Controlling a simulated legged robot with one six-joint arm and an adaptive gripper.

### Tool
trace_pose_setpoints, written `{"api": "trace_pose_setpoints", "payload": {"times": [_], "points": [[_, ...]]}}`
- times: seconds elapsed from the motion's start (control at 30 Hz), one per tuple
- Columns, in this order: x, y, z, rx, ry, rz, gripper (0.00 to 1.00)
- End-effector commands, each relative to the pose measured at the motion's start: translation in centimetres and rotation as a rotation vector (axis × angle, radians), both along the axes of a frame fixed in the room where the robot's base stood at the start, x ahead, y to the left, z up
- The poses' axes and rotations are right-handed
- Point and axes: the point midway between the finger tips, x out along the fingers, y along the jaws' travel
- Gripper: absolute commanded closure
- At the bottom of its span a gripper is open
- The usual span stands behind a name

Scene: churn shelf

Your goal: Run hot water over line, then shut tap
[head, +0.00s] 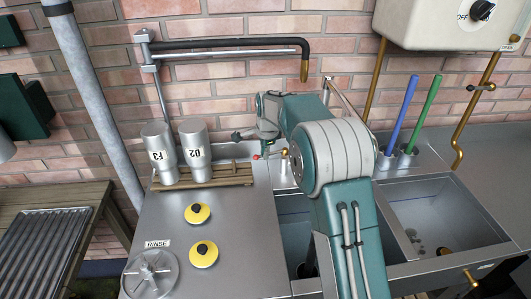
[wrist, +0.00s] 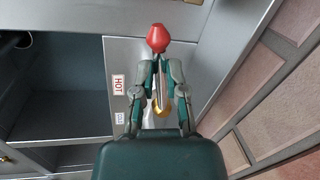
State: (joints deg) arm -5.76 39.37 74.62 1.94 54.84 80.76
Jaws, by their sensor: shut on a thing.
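My gripper (wrist: 158,62) has its two fingers closed in at a red knob (wrist: 158,38) in the wrist view, and is shut on it. A white label with red HOT lettering (wrist: 118,84) is on the steel face to the left of the fingers. In the head view a small red tip (head: 256,156) shows below my wrist, at the back of the steel counter. My arm hides part of the fittings there. A black-sleeved pipe (head: 230,43) with a brass end (head: 304,72) runs along the wall above. I cannot tell whether water flows.
A sink (head: 440,210) and blue and green brushes (head: 402,115) are right.

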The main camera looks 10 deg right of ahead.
Motion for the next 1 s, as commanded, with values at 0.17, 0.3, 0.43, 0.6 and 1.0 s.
{"api": "trace_pose_setpoints", "payload": {"times": [0.17, 0.3, 0.43, 0.6, 1.0], "points": [[-0.1, 0.2, -0.4, 0.001, 0.008, 0.001, 1.00], [-0.1, 0.2, -0.4, 0.001, 0.008, 0.001, 1.00], [-0.1, 0.2, -0.4, 0.001, 0.008, 0.001, 0.49], [-0.1, 0.1, -0.2, 0.000, 0.004, 0.000, 0.49], [-0.5, 0.0, 2.8, 0.001, -0.004, 0.000, 0.49]]}}
